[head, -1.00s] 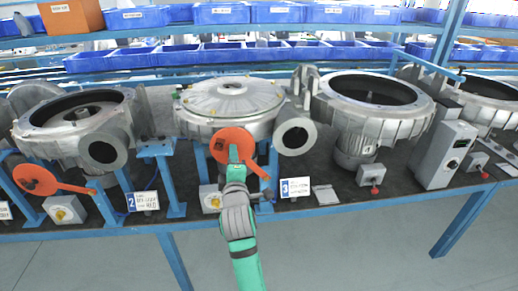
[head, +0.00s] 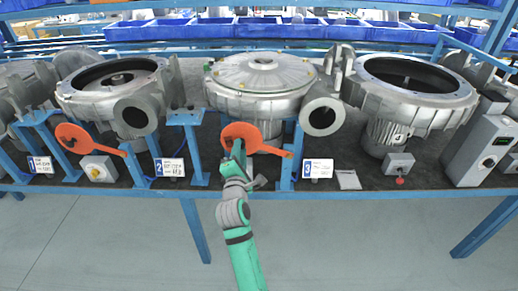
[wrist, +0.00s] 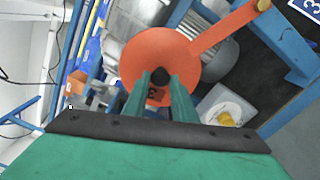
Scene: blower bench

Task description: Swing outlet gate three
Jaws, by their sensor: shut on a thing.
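Gate three is an orange disc on a flat arm (head: 246,134), hung from a blue post at its right end. In the head view its arm is nearly level and its disc lies left of the post. The open grey outlet (head: 323,117) of the middle blower is up and right of the disc, uncovered. My gripper (head: 237,147) is at the disc's front.
A sign marked 3 (head: 318,168) stands right of the post. Another orange gate (head: 78,139) hangs at the left. A switch box with a yellow knob (wrist: 226,112) sits beside the disc in the wrist view. The floor before the bench is clear.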

